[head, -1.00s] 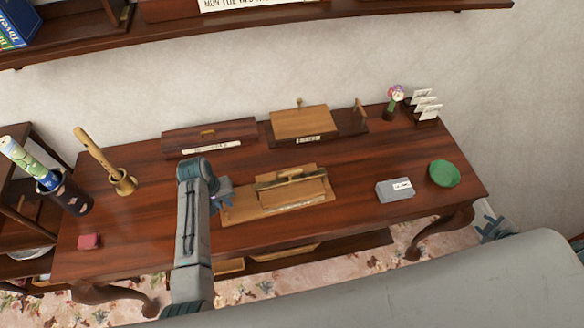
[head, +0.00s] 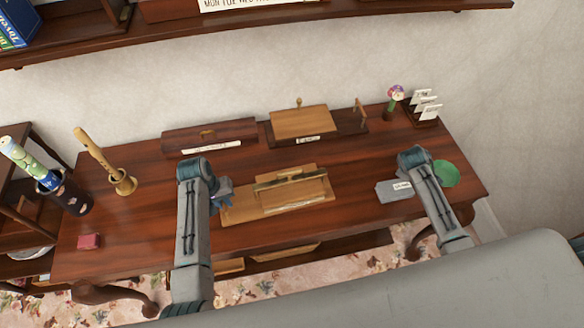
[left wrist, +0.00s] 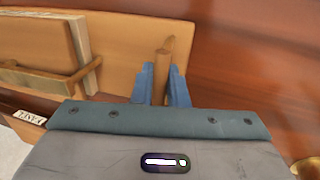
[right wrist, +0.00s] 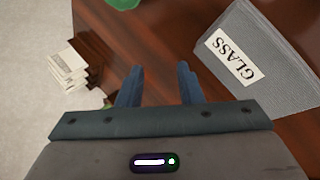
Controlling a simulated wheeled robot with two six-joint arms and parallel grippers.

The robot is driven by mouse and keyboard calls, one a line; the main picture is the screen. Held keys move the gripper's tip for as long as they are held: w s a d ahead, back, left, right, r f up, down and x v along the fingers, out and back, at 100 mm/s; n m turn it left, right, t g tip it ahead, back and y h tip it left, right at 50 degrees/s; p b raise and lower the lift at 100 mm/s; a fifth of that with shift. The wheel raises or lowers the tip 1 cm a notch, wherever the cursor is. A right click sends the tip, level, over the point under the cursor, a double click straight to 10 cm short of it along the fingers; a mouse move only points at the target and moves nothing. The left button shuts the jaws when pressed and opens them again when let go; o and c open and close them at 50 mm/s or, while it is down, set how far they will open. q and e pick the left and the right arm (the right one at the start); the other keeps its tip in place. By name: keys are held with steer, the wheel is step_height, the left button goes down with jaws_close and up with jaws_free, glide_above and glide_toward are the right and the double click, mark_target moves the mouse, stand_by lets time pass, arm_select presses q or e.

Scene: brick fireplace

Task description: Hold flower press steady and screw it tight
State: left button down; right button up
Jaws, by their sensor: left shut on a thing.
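A light wooden press (head: 318,187), a flat board with a raised block and a bar across it, lies mid-table. It also shows in the left wrist view (left wrist: 130,45). My left gripper (head: 222,192) is at its left end. In the left wrist view the blue fingers (left wrist: 163,85) are shut on a narrow upright wooden piece (left wrist: 162,62) at the board's end. My right gripper (right wrist: 158,88) is open and empty above the table's right part, with a grey box (right wrist: 265,65) marked GLASS beside it. In the head view my forearm hides the right fingers.
The grey box (head: 392,191) and a green bowl (head: 448,174) are near my right arm. A wooden box (head: 208,133), a stand (head: 301,122), a flower vase (head: 388,112) and a card holder (head: 424,118) line the back. A red block (head: 89,241) lies front left.

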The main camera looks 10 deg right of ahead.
steer(key=w+a+r+n+g+y, duration=0.1)
steer(key=w+a+r+n+y, duration=0.15)
steer(key=a, duration=0.65)
steer(key=w+a+r+n+g+y, duration=0.1)
steer(key=a+r+y, duration=0.15)
steer(key=a, duration=0.55)
steer(key=n+g+y, duration=0.3)
steer(key=n+y, duration=0.2)
steer(key=n, duration=0.3)
glide_toward(290, 172)
steer(key=shift+m, duration=0.25)
steer(key=x, duration=0.8)
steer(key=shift+f, duration=0.25)
jaws_close()
